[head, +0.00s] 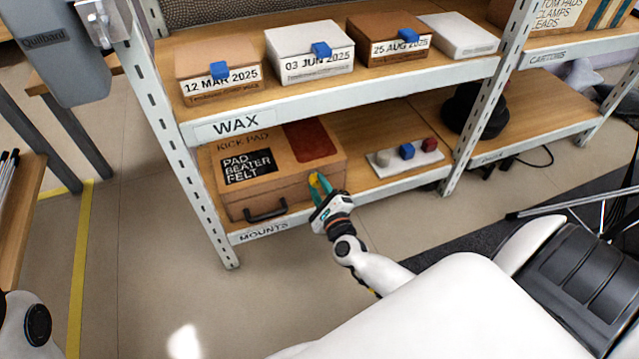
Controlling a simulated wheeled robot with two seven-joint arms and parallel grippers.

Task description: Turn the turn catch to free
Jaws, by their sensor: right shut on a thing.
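A brown kick pad box (283,176) with a "PAD BEATER FELT" label sits on the lower shelf at the left. It has a black handle (265,211) on its front face. A small yellow turn catch (313,179) shows at the right end of that front face. My right gripper (318,186) is shut on the turn catch, and its fingers partly hide it. The catch's exact angle is too small to tell. My left gripper is not in view.
Several labelled boxes with blue blocks, such as the white one (310,52), stand on the upper shelf. A white tray (404,162) with small blocks lies right of the kick pad box. A shelf post (484,105) stands farther right. The floor in front is clear.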

